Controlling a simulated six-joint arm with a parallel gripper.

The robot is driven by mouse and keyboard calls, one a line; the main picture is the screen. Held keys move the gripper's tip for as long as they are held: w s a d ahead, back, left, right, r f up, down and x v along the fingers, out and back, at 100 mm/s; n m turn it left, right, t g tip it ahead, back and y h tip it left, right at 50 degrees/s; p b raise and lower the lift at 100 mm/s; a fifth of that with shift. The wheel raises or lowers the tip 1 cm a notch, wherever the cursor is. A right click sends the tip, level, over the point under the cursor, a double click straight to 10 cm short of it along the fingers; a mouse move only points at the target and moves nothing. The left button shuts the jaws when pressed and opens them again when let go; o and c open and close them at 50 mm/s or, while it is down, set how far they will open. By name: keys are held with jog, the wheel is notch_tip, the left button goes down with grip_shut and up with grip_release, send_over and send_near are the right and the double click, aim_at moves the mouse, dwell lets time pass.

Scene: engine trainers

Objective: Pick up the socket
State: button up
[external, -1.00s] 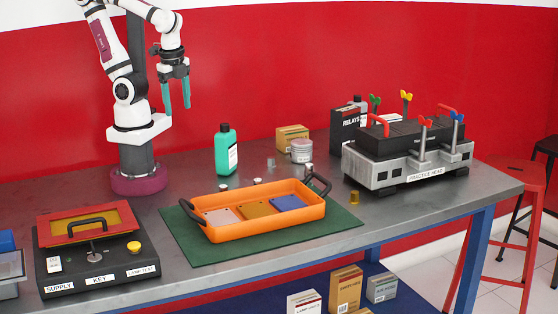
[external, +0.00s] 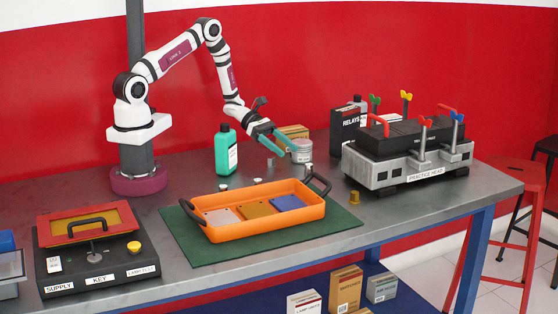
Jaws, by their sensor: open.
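My gripper (external: 286,150) has two teal fingers and is open and empty. It points down and right toward the back middle of the bench, close to a grey lidded jar (external: 302,152). Small metal pieces stand near it: a grey cylinder (external: 271,163) just below the fingers and a silver one (external: 308,169) in front of the jar. A small brass cylinder (external: 354,197) stands right of the orange tray. I cannot tell for sure which of these is the socket. The fingers appear apart from all of them.
The orange tray (external: 263,227) with dark handles sits on a green mat (external: 187,233). A teal bottle (external: 225,150) and a cardboard box (external: 293,132) stand near my gripper. The practice head (external: 400,172) is at right, a supply key panel (external: 99,275) at front left. Bench right of the mat is mostly clear.

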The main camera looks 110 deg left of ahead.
aim_at(309, 164)
jog(key=x, duration=1)
jog(key=shift+w+d+r, duration=0.15)
jog(key=shift+w+d, duration=0.1)
jog(key=shift+w, duration=0.1)
grip_shut()
